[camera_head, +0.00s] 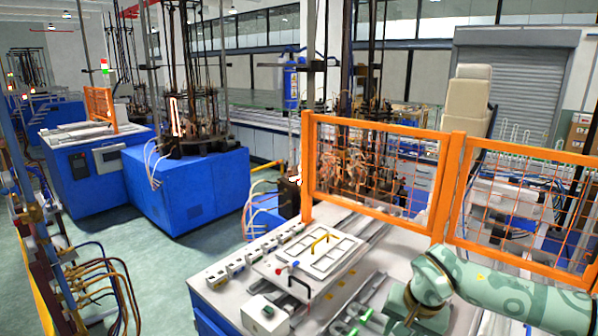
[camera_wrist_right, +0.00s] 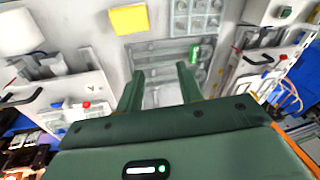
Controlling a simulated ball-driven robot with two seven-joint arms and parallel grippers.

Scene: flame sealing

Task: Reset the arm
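My right arm (camera_head: 490,283) comes in from the lower right in the head view, over the front of the workbench (camera_head: 215,293). Its gripper cannot be made out there. In the right wrist view my right gripper (camera_wrist_right: 160,72) is open, its two green fingers apart with nothing between them. Beyond the fingers is a grey recessed tray (camera_wrist_right: 147,52) with a small green item (camera_wrist_right: 195,52) by the right finger. My left arm and gripper are in neither view.
An orange mesh fence (camera_head: 376,133) stands behind the bench. A white panel with a yellow handle (camera_head: 320,243) and a box with a green button (camera_head: 268,311) are on the bench. A yellow square (camera_wrist_right: 129,18) shows in the wrist view. Blue machines (camera_head: 188,187) stand further back.

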